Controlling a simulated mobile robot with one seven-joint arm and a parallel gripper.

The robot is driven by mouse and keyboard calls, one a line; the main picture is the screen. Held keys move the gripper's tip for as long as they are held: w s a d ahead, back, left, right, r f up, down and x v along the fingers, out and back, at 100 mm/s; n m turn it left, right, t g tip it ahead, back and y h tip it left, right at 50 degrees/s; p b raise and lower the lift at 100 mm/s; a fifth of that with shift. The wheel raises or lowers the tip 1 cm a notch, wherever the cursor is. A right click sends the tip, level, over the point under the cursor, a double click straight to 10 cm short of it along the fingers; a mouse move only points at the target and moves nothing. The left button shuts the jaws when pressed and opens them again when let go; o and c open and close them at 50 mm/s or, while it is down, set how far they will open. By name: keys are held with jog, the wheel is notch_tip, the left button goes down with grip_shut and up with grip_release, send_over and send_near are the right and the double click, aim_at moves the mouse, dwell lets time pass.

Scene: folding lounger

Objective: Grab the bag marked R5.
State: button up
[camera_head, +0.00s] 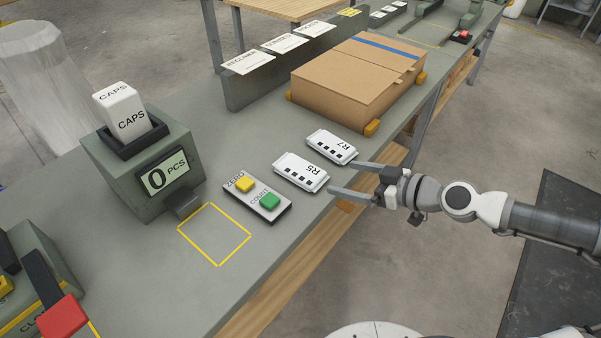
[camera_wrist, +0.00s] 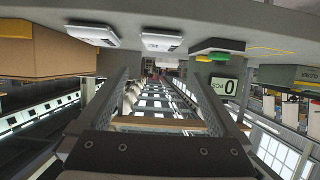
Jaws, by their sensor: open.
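The bag marked R5 (camera_head: 301,172) is a flat white packet lying on the grey bench top close to its front edge, label up. A similar white bag marked R7 (camera_head: 331,146) lies just beyond it, apart from it. My gripper (camera_head: 342,176) is open and empty at the bench edge, its two fingers pointing toward the bags. In the head view the fingertips appear just to the right of R5. The wrist view is upside down; R5 (camera_wrist: 162,41) shows between the directions of the fingers (camera_wrist: 166,78), and R7 (camera_wrist: 92,35) is to its left.
A cardboard box (camera_head: 345,85) sits beyond the bags. A panel with yellow and green buttons (camera_head: 257,200) lies left of R5, and a counter reading 0 PCS (camera_head: 140,190) stands farther left. A yellow outlined square (camera_head: 214,234) is empty. Open floor lies right of the bench.

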aim_at(300, 168)
jog(key=b+x, duration=0.4)
jog(key=x, duration=1.1)
jog(key=shift+d+f, duration=0.1)
jog(key=c, duration=1.1)
